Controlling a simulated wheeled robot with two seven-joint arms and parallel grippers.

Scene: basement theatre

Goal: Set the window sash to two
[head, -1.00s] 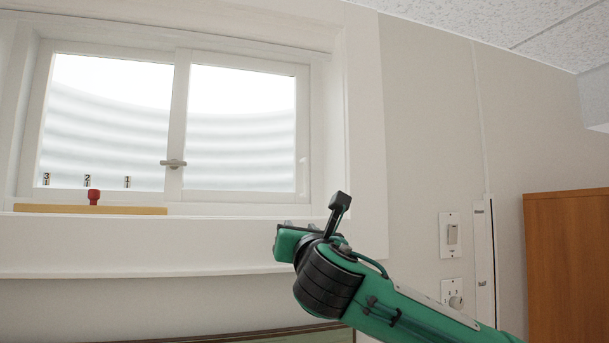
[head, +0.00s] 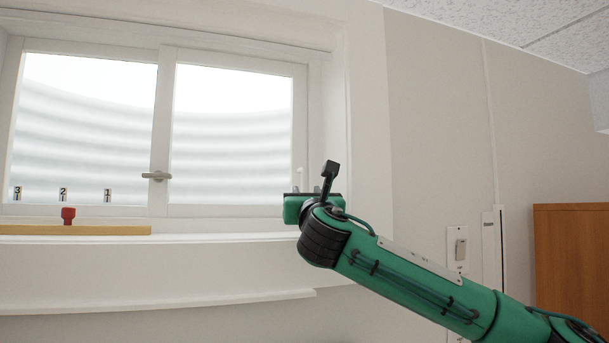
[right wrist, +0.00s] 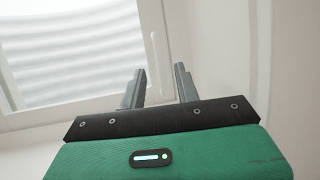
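The white window has a left sash (head: 85,130) and a right sash (head: 235,130), and both look shut. A grey latch handle (head: 156,176) lies level where they meet. Marks 3 (head: 17,193), 2 (head: 63,194) and 1 (head: 108,195) stand along the bottom of the left sash. A red knob (head: 68,215) sits on a wooden bar (head: 110,230), almost under mark 2. My right gripper (head: 312,190) is raised by the lower right window corner. In the right wrist view its fingers (right wrist: 158,85) are apart and empty, with a small white handle (right wrist: 153,50) beyond them. My left gripper is out of view.
A white sill ledge (head: 150,270) runs below the window. On the wall to the right are a switch plate (head: 458,247) and a white strip (head: 488,250). A wooden cabinet (head: 570,260) stands at the far right.

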